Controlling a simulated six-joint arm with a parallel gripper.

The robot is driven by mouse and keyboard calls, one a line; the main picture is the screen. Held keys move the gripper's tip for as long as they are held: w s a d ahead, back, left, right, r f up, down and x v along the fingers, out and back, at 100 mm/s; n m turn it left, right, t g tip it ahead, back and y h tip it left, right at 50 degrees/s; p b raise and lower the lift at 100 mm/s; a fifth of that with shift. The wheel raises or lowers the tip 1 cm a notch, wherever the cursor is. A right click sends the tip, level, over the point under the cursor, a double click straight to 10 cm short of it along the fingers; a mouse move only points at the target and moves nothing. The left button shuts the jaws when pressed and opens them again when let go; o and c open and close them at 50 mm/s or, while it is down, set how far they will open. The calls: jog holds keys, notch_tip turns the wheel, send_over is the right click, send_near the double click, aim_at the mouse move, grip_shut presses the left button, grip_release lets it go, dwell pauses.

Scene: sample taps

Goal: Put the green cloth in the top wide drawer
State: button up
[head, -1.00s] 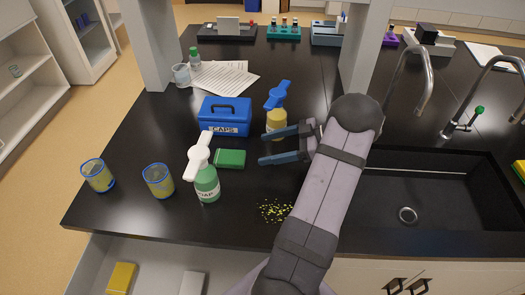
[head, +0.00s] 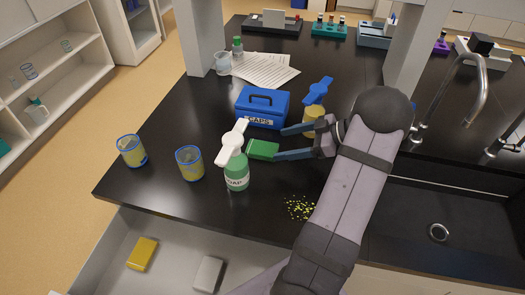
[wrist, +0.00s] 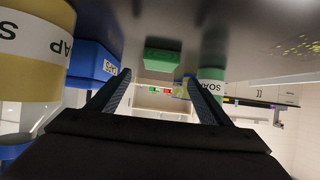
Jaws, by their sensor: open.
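The green cloth (head: 262,149), a small folded block, lies on the black counter between the blue CAPS box and the green soap bottle. It also shows ahead of the fingers in the wrist view (wrist: 162,57). My gripper (head: 280,143) is open and empty, its fingers pointing left at the cloth, with the lower fingertip close to the cloth's right edge. Whether they touch I cannot tell. A wide drawer (head: 172,248) under the counter's front edge stands open, with a yellow block (head: 142,253) and a pale grey block (head: 207,274) inside.
The green soap bottle (head: 236,172) stands in front of the cloth, the blue CAPS box (head: 262,107) behind it. A yellow soap bottle (head: 313,112) stands behind my gripper. Two blue-rimmed cups (head: 190,163) are at left. Yellow crumbs (head: 299,208) lie near the front edge; the sink is right.

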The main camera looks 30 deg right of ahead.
aim_at(261, 148)
jog(key=shift+p+x, duration=1.2)
jog(key=shift+x, duration=2.4)
jog(key=shift+d+f, duration=0.1)
jog(key=shift+c, duration=0.3)
jog(key=c, duration=1.1)
jog(key=shift+c, duration=0.3)
jog(key=shift+r, duration=0.2)
